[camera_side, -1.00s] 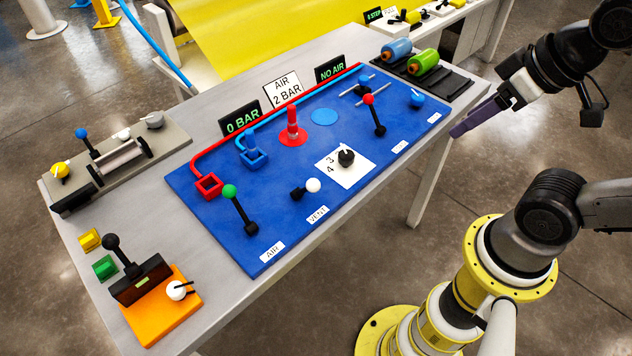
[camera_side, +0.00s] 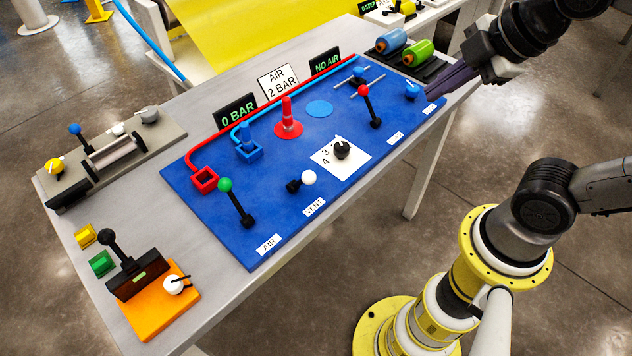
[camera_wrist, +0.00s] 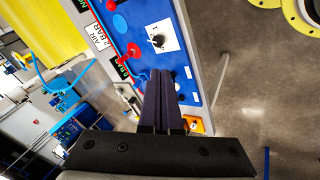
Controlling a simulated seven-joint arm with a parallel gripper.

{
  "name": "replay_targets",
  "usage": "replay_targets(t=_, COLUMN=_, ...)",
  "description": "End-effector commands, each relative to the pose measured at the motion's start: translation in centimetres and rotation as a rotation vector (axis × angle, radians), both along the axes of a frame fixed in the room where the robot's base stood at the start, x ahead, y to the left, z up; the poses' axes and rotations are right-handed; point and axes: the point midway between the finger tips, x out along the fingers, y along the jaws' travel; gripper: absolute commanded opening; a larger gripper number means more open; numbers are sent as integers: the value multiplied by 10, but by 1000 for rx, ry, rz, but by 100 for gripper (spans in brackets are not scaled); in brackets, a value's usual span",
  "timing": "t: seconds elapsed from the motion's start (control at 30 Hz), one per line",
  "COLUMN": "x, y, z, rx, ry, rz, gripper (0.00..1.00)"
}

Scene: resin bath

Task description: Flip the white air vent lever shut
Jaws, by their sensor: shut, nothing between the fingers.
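The white air vent lever (camera_side: 308,178) has a round white knob beside a black pivot block, behind the VENT label (camera_side: 314,207) on the blue panel (camera_side: 278,215). Its knob leans to the right of the pivot, low over the panel. My gripper (camera_side: 431,95) is shut and empty, its long purple fingers over the panel's right end, close to a blue valve knob. It is well to the right of the vent lever, apart from it. The gripper's fingers (camera_wrist: 162,75) also show in the wrist view, where I cannot make out the vent lever.
A black dial (camera_side: 341,149) on a white plate and a tall red-knobbed lever (camera_side: 364,91) stand between my gripper and the vent lever. The green-knobbed AIR lever (camera_side: 225,185) stands left of the vent. Signs read 0 BAR, AIR 2 BAR and NO AIR.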

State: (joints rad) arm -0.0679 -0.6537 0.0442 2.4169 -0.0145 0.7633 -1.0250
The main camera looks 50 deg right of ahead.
Motion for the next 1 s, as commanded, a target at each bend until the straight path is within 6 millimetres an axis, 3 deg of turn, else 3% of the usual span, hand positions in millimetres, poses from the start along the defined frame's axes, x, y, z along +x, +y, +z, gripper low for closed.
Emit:
replay_targets(t=0.37, x=51, y=59, z=-22, rx=-378, ry=11, rz=808, gripper=0)
replay_targets(t=0.5, x=64, y=102, z=-47, rx=-505, ry=21, rz=1164, gripper=0)
replay_targets(t=0.6, x=64, y=133, z=-67, rx=-543, ry=40, rz=1336, gripper=0)
replay_targets(t=0.8, x=50, y=165, z=-95, rx=-542, ry=101, rz=1466, gripper=0)
replay_targets(t=1.0, x=44, y=172, z=-98, rx=-543, ry=105, rz=1494, gripper=0)
